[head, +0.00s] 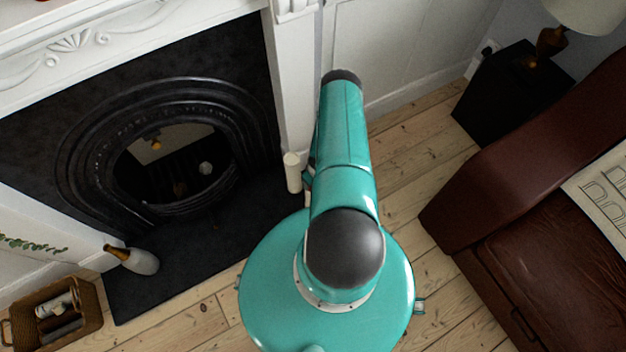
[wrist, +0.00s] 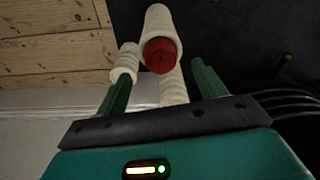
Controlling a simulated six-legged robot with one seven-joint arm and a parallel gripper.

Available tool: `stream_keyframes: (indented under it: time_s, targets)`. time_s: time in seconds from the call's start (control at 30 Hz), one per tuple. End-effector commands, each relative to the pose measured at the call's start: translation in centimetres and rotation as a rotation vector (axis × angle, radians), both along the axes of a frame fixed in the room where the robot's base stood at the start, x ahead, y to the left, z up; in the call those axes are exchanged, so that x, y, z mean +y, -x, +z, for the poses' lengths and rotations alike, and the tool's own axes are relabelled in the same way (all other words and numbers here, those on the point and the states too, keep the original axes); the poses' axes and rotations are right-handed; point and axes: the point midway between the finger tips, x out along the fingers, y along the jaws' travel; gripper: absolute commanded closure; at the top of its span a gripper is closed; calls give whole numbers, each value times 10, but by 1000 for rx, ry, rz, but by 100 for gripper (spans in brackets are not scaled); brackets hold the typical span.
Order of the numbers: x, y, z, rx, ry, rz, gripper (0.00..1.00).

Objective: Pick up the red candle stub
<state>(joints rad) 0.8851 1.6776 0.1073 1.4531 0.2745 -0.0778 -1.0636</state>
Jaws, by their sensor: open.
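The red candle stub (wrist: 160,55) shows in the wrist view as a short red cylinder with its round end toward the camera. My gripper is open, with one green finger on each side. Cream candles (wrist: 158,20) stand close around the stub, one beyond it and one by the left finger (wrist: 125,62). In the head view the stub is not visible; my arm hides part of that area, beside a cream candle (head: 292,172).
A black fireplace (head: 150,150) and dark hearth (head: 185,245) are at the left. A brown leather sofa (head: 500,190) and a dark side table (head: 510,95) are at right. Floorboards between are bare.

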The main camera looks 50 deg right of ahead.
Motion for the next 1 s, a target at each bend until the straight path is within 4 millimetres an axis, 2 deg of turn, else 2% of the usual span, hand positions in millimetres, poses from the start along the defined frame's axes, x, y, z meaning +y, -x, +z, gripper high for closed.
stream_keyframes:
  time_s: [0.2,0.3,0.57,0.6,0.83,1.0]
  targets:
    - [1,-4,-32,1,0,1,30]
    - [1,-5,-41,0,0,2,30]
    - [0,-6,-44,-1,0,1,30]
    - [0,-6,-44,0,0,1,32]
    - [0,-6,-43,0,0,1,77]
    - [0,-6,-43,-1,0,1,79]
